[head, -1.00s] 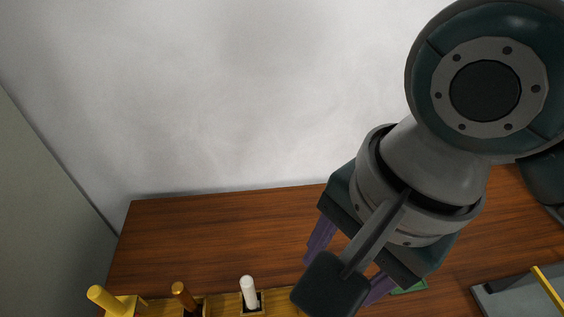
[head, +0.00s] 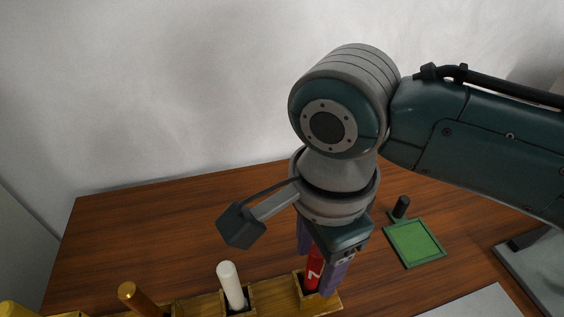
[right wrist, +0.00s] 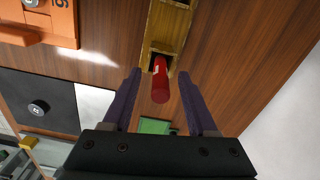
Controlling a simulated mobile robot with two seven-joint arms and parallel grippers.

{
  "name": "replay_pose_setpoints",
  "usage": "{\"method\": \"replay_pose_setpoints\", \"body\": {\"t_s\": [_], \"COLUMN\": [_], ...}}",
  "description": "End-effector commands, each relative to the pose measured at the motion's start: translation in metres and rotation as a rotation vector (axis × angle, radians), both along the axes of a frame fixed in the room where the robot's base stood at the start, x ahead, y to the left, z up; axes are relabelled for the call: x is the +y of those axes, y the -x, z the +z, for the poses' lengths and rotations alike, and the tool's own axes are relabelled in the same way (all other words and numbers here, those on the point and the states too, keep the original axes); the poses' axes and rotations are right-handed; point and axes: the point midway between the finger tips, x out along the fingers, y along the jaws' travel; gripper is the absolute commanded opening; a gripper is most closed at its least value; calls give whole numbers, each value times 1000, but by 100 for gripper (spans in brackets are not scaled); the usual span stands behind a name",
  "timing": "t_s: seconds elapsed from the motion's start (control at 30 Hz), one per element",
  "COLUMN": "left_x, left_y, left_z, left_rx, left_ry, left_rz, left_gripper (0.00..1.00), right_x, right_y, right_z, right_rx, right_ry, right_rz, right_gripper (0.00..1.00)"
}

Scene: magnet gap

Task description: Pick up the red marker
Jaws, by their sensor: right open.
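The red marker (head: 314,270) stands upright in the right end slot of a yellow wooden holder (head: 268,296) in the head view. My right gripper (head: 322,272) is open, pointing down, with its purple fingers on both sides of the marker. In the right wrist view the marker (right wrist: 160,84) shows between the open fingers of the right gripper (right wrist: 160,100), with a gap on each side. The marker's lower end is hidden in the slot. My left gripper is not in view.
A white marker (head: 230,284) and a brown marker (head: 138,300) stand in the holder to the left. A green square board (head: 414,243) with a black knob (head: 401,206) lies to the right. An orange block (right wrist: 42,22) shows in the right wrist view. The wooden table behind is clear.

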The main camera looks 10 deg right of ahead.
Motion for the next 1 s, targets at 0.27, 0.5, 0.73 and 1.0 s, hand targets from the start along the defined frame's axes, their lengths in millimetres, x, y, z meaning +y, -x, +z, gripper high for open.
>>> {"method": "replay_pose_setpoints", "body": {"t_s": [0.27,0.5,0.73,1.0], "left_x": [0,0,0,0], "left_y": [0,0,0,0], "left_z": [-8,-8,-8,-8], "left_rx": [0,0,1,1], "left_ry": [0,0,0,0], "left_rz": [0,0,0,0], "left_gripper": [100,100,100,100], "right_x": [0,0,0,0], "right_y": [0,0,0,0], "right_z": [-23,-22,-22,-22], "right_rx": [-1,-1,-1,-1], "right_ry": [0,0,0,0], "right_rz": [1,1,1,1], "right_gripper": [58,47,21,0]}}
